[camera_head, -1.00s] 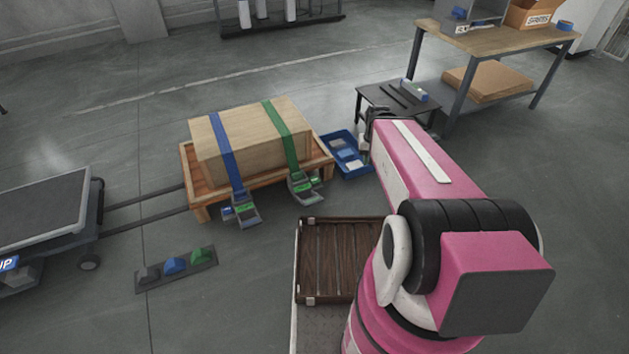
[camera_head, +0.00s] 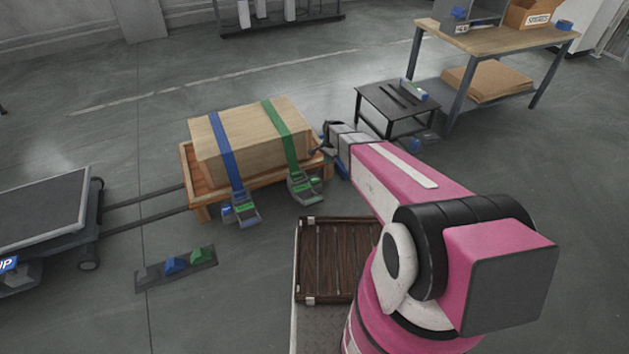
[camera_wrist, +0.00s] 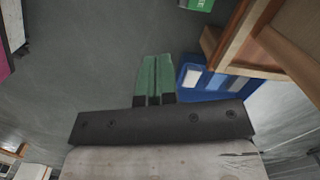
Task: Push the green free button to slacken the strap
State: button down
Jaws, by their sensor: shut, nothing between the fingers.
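A wooden crate (camera_head: 255,147) on an orange-brown pallet (camera_head: 200,209) is bound by a blue strap (camera_head: 224,150) and a green strap (camera_head: 279,128). The green strap runs down to a grey ratchet (camera_head: 304,192) with green parts on it; its lettering is too small to read in the head view. In the wrist view, a green part with white lettering (camera_wrist: 197,4) is cut off by the top edge. My gripper (camera_wrist: 155,60) has its green fingers together and empty, apart from that part. In the head view my gripper (camera_head: 317,151) is by the pallet's right end, its fingertips unclear.
A blue bin (camera_wrist: 238,115) lies right of my fingers, beside the pallet's wooden edge (camera_wrist: 238,40). A floor panel with black, blue and green blocks (camera_head: 176,270) is front left. A slatted brown tray (camera_head: 335,262) is nearer me. A black table (camera_head: 385,105) stands behind right.

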aim_at(314, 179)
jog(key=w+a+f+m, duration=0.1)
jog(key=w+a+f, duration=0.1)
jog(key=f, duration=0.1)
jog(key=w+a+f+m, duration=0.1)
jog(key=w+f, duration=0.1)
jog(key=f, duration=0.1)
jog(key=w+a+f+m, duration=0.1)
jog(key=w+a+f, duration=0.1)
jog(key=f, duration=0.1)
jog(key=shift+a+f, duration=0.3)
jog(key=shift+f, duration=0.15)
jog(key=shift+s+a+f, duration=0.1)
jog(key=shift+a+f, duration=0.05)
jog(key=shift+f, duration=1.55)
jog(key=shift+s+a+f, duration=0.1)
jog(key=shift+f, duration=1.55)
